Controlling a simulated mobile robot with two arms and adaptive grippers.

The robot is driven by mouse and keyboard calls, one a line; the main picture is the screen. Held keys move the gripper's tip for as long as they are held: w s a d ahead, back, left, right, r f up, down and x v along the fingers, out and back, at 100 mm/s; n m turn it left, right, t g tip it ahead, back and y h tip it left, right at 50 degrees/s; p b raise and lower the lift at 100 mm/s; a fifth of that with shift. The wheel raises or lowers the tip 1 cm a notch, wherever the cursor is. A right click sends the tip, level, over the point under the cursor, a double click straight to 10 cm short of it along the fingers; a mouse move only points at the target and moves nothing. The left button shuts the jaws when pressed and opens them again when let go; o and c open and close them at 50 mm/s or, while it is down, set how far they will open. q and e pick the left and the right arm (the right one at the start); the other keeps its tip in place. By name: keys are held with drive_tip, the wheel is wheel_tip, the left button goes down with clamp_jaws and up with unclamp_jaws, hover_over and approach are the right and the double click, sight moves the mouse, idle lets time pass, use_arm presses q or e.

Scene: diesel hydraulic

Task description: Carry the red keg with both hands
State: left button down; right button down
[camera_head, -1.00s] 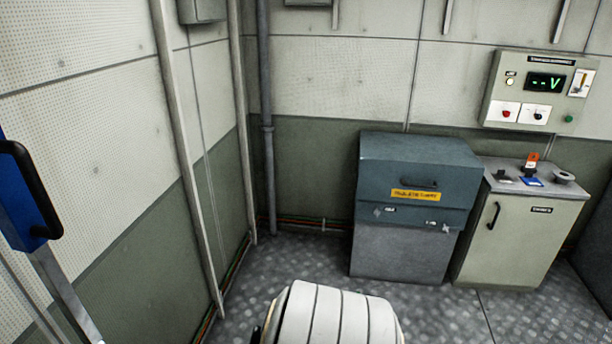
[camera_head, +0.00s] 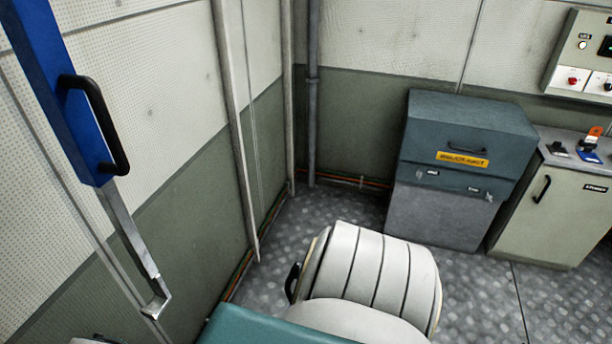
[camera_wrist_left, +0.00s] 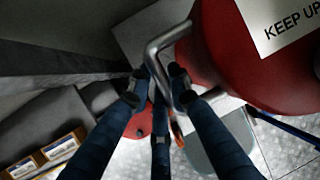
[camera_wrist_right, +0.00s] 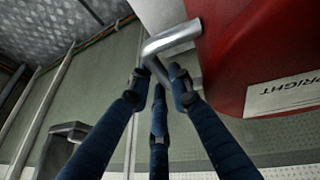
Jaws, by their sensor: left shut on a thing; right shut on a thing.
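The red keg (camera_wrist_left: 270,70) fills the upper right of the left wrist view, with a white label starting "KEEP UP". My left gripper (camera_wrist_left: 156,84) is shut on its bent grey metal handle (camera_wrist_left: 163,40). In the right wrist view the keg (camera_wrist_right: 250,50) is at the upper right, with an upside-down label ending "RIGHT". My right gripper (camera_wrist_right: 160,82) is shut on the bent metal handle (camera_wrist_right: 170,40) on that side. Neither the keg nor the grippers show in the head view. The underside of the keg is hidden.
A white ribbed seat (camera_head: 365,270) stands ahead, with a teal surface (camera_head: 265,328) in front of it. A blue box with a black handle (camera_head: 95,125) is at the left wall. A blue-grey cabinet (camera_head: 455,170) and a pale cabinet (camera_head: 555,215) stand behind. Floor shows between seat and cabinets.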

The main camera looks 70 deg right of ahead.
use_arm(q)
drive_tip(key=shift+w+d+r, duration=0.1)
drive_tip(key=shift+w+r, duration=0.2)
drive_tip(key=shift+w, duration=0.05)
use_arm(e)
drive_tip(key=shift+w+r, duration=0.25)
drive_tip(key=shift+w, duration=0.1)
use_arm(q)
drive_tip(key=shift+s+f, duration=0.1)
drive_tip(key=shift+f, duration=0.1)
use_arm(e)
drive_tip(key=shift+s+f, duration=0.1)
drive_tip(key=shift+f, duration=0.1)
